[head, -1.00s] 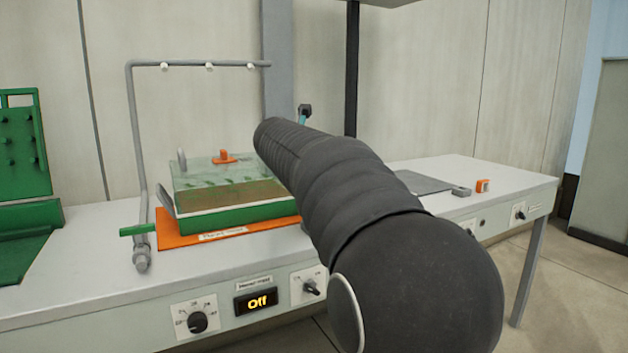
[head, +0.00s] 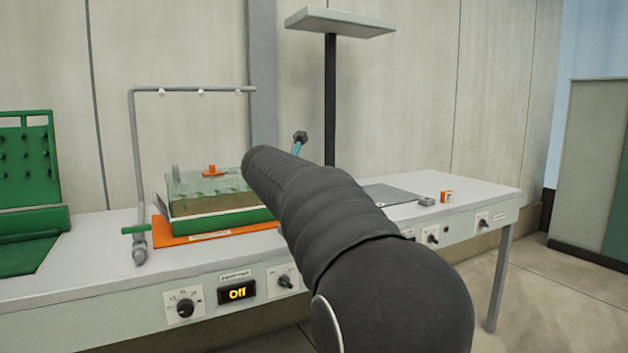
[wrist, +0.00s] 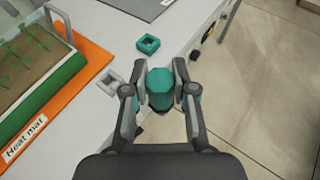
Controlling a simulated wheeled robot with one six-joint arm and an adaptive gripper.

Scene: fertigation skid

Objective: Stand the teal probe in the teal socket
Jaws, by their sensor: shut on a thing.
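In the wrist view my gripper (wrist: 160,92) is shut on the teal probe (wrist: 160,78), one finger on each side of it. Its lower end is hidden from this camera. The teal socket (wrist: 148,45), a small square block with an opening, sits near the bench edge, apart from the probe and just above it in the picture. In the head view my arm hides most of the gripper and the teal socket. A small teal and dark piece (head: 298,144) shows past the arm's end; I cannot tell whether it is probe or finger.
A grey square socket (wrist: 112,82) lies left of the probe. The green tray (head: 225,220) stands on an orange heat mat (head: 175,238) beneath a grey pipe frame (head: 132,150). An orange block (head: 446,197) and a grey block (head: 426,201) sit at the bench's right part.

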